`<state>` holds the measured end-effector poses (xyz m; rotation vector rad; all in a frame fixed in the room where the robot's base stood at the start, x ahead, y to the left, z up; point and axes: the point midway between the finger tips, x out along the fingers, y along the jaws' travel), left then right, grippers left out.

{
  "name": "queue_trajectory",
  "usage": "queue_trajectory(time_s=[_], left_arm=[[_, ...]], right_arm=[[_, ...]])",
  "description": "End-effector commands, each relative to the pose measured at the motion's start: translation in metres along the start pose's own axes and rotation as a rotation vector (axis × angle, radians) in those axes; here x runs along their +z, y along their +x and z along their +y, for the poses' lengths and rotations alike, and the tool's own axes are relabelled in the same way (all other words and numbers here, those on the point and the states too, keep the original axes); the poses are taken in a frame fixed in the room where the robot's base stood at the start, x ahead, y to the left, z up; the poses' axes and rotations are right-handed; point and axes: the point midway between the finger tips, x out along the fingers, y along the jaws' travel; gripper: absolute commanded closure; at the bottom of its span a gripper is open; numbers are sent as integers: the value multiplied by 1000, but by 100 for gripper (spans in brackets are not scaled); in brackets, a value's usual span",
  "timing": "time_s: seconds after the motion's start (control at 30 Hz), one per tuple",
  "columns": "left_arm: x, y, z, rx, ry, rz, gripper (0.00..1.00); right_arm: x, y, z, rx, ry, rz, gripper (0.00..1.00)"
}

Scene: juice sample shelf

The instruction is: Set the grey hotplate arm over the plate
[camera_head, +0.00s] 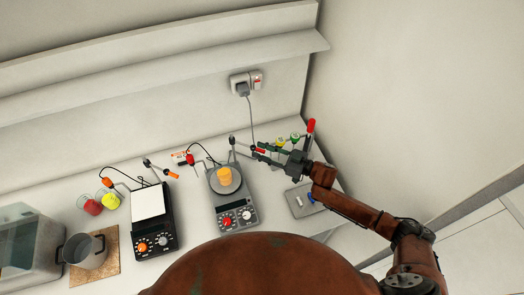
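The grey hotplate (238,210) stands in the middle of the bench, with a red and a white knob on its front. An orange item (224,174) sits on its round plate (223,187). The grey hotplate arm (241,143) rises behind the plate and points right, away from over it, with a red part near its end. My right gripper (261,151) comes in from the right, with its fingers at that red end. It is too small to tell whether the fingers are closed on it. My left gripper is not in view.
A black hotplate (155,229) with a white square top and its own arm stands left. Further left are red and yellow beakers (92,206), a metal pot (86,251) and a clear tank (27,245). Green-capped items (280,141) stand behind my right gripper; a grey tray (298,204) lies in front.

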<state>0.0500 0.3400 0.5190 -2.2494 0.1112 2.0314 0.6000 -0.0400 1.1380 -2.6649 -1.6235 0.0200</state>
Motion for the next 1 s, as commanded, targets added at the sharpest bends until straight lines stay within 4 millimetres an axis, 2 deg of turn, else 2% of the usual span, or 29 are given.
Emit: queue_trajectory(time_s=[0.07, 0.43, 1.0], left_arm=[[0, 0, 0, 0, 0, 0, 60], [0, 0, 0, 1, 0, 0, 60], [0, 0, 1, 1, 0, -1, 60]], right_arm=[[0, 0, 0, 0, 0, 0, 75], [0, 0, 0, 1, 1, 0, 100], [-2, 3, -1, -2, 1, 3, 100]])
